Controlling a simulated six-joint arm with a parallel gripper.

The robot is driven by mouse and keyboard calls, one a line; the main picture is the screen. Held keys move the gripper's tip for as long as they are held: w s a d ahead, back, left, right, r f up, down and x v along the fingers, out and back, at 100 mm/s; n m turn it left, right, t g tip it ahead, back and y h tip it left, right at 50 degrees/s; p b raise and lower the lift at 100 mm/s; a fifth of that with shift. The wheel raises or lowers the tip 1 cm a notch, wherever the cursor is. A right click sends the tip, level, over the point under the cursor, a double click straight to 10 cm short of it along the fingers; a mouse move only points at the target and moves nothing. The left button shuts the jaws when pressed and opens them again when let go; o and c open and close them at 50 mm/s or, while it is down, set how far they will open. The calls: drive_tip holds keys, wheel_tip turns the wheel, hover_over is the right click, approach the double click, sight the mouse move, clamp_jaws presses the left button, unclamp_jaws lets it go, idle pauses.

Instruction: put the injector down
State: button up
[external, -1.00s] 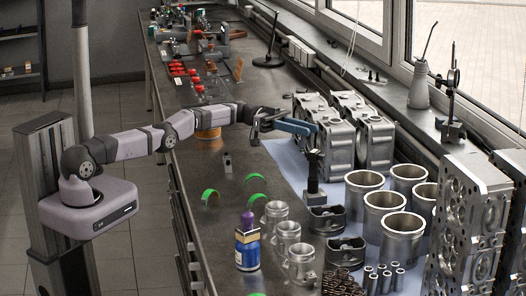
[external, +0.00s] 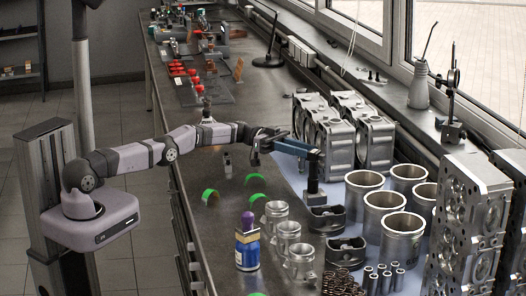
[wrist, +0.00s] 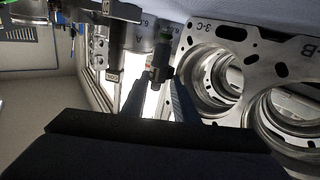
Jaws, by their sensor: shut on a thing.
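My gripper (external: 314,155) is at the right end of my outstretched arm, with its blue fingers pointing right over the pale mat. It is shut on the injector, a slim dark upright piece (external: 313,170) that shows just below the fingertips. A dark, blocky base (external: 313,192) shows under it; I cannot tell whether the injector touches or sits in it. In the wrist view the injector (wrist: 162,58) is a dark cylinder with an orange-red band between the two blue fingertips. Its lower end is partly hidden among the parts behind.
An engine block (external: 350,135) stands close behind my gripper. Dark pistons (external: 326,218) and large cylinder liners (external: 384,215) stand in front and to the right. The bench left of the mat has free room.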

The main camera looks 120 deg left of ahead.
drive_tip(key=shift+d+f+b, duration=0.15)
drive_tip(key=shift+f+b, duration=0.65)
drive_tip(key=shift+b, duration=0.25)
drive_tip(key=o, duration=1.1)
drive_tip(key=shift+f, duration=0.1)
drive_tip(key=shift+r+p, duration=0.6)
drive_tip(key=shift+p, duration=0.35)
drive_tip(key=shift+s+r+p, duration=0.15)
drive_tip(key=shift+p, duration=0.15)
drive_tip(key=s, duration=0.3)
drive_tip(key=s+a+b, duration=0.1)
drive_tip(key=s, duration=0.1)
drive_tip(key=shift+s, duration=0.35)
drive_tip(key=shift+s+a+r, duration=0.1)
drive_tip(key=shift+s+r, duration=0.05)
drive_tip(key=shift+s, duration=0.6)
